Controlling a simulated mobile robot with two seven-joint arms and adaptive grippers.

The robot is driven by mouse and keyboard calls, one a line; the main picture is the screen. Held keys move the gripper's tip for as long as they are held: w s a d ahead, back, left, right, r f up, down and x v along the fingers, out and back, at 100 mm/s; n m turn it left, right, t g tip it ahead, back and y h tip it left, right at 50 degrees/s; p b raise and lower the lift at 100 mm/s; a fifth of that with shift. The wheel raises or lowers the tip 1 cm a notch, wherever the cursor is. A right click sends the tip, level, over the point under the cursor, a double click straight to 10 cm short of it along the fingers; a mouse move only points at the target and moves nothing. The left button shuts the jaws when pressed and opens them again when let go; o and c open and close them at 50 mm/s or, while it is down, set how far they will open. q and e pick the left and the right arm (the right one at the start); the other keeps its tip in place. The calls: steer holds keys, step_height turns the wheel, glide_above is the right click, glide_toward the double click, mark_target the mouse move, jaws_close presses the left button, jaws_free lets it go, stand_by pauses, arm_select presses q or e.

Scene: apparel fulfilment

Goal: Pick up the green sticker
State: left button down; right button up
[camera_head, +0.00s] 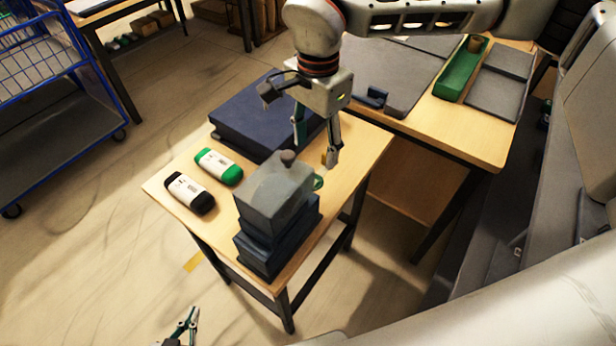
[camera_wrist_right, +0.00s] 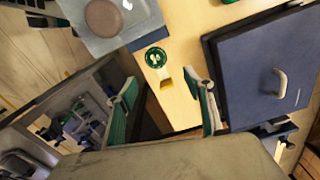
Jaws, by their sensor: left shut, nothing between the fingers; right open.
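The green sticker (camera_wrist_right: 155,58) is a round green disc with pale marks, lying on the small wooden table in the right wrist view. In the head view it shows partly (camera_head: 318,182), beside the grey box and partly hidden by it. My right gripper (camera_head: 315,153) is open and empty above the table, close to the sticker. In the right wrist view its fingertips (camera_wrist_right: 160,84) are spread, and the sticker lies beyond the gap between them. My left gripper (camera_head: 186,326) is shut and empty at the bottom of the head view, away from the table.
A grey box (camera_head: 272,197) with a round knob sits on dark blue boxes (camera_head: 283,245). A large dark blue box (camera_head: 243,122) lies behind. Green (camera_head: 218,166) and black (camera_head: 189,193) labelled items lie left.

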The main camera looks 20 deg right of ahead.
steer(key=f, duration=0.2)
steer(key=s+f, duration=0.1)
steer(key=f, duration=0.1)
steer(key=a+f, duration=0.1)
steer(key=f, duration=0.1)
steer(key=shift+s+f, duration=0.15)
steer(key=shift+f, duration=0.5)
steer(key=shift+f, duration=0.25)
steer(key=shift+c, duration=0.4)
steer(key=c, duration=0.7)
